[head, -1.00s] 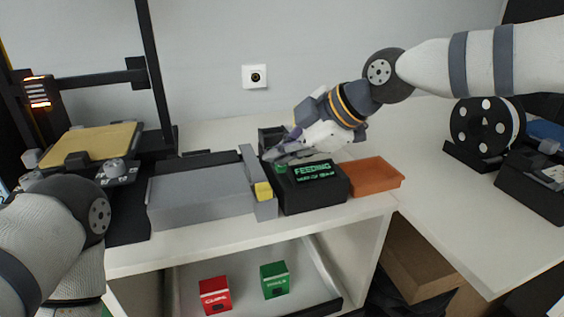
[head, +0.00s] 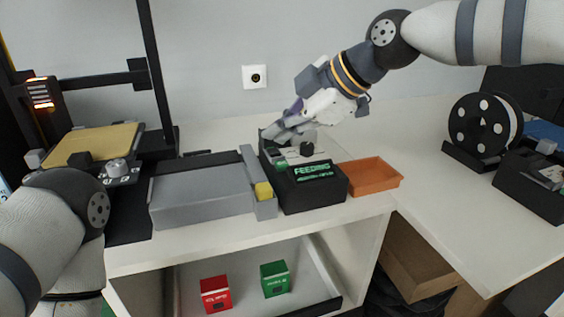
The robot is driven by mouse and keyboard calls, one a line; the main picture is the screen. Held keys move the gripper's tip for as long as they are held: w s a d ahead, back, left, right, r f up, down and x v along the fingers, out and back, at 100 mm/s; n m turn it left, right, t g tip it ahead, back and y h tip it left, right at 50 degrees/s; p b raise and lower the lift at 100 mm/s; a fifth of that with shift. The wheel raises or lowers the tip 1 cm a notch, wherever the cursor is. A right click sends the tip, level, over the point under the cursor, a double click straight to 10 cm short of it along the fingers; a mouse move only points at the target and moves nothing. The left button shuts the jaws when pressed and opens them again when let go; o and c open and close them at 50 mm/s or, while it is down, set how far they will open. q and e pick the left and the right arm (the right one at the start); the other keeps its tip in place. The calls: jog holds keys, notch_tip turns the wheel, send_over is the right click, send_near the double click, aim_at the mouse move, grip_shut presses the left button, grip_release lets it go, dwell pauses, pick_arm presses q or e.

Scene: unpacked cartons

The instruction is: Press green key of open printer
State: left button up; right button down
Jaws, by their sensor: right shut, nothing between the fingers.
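The open printer (head: 312,193) is a small black box on the white table, with a lit green display reading "FEEDING". Its green key (head: 282,164) shows on the top at the left, just behind the display. My right gripper (head: 270,135) is shut and empty, above the back left part of the printer, a little behind the green key and apart from it. My left arm shows at the lower left; its gripper is out of view.
A grey box (head: 200,193) with a narrow tray (head: 264,208) holding a yellow block stands left of the printer. An orange tray (head: 372,177) is close on the right. A 3D printer (head: 95,146) is at the left. Red (head: 216,294) and green (head: 275,279) boxes lie below.

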jog(key=shift+r, duration=1.15)
